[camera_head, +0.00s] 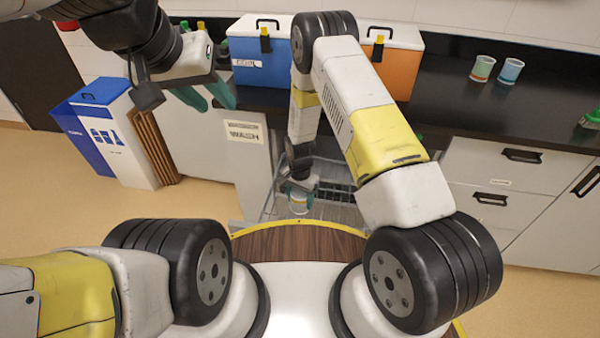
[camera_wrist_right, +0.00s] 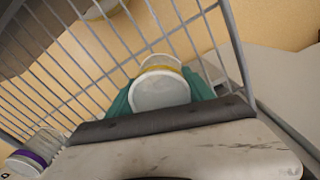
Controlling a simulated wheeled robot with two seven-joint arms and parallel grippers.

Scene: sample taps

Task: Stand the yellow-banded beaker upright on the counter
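The yellow-banded beaker (camera_wrist_right: 160,92) is between the teal fingers of my right gripper (camera_wrist_right: 160,98) in the right wrist view. Both fingers touch its sides, and its yellow band shows near the far end. In the head view the whitish beaker (camera_head: 298,205) hangs at my right gripper (camera_head: 299,187), low in front of the counter, by a grey wire rack (camera_head: 345,196). The black counter (camera_head: 450,112) runs along the back, above and beyond that gripper. My left gripper (camera_head: 206,96) is open and empty at upper left, in front of the counter.
Two banded cups, one with orange (camera_head: 482,69) and one with blue (camera_head: 510,71), stand on the counter's right. A blue cooler (camera_head: 258,62) and an orange cooler (camera_head: 403,70) stand left of them. A purple-banded beaker (camera_wrist_right: 35,157) shows beside the rack. Counter between orange cooler and cups is clear.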

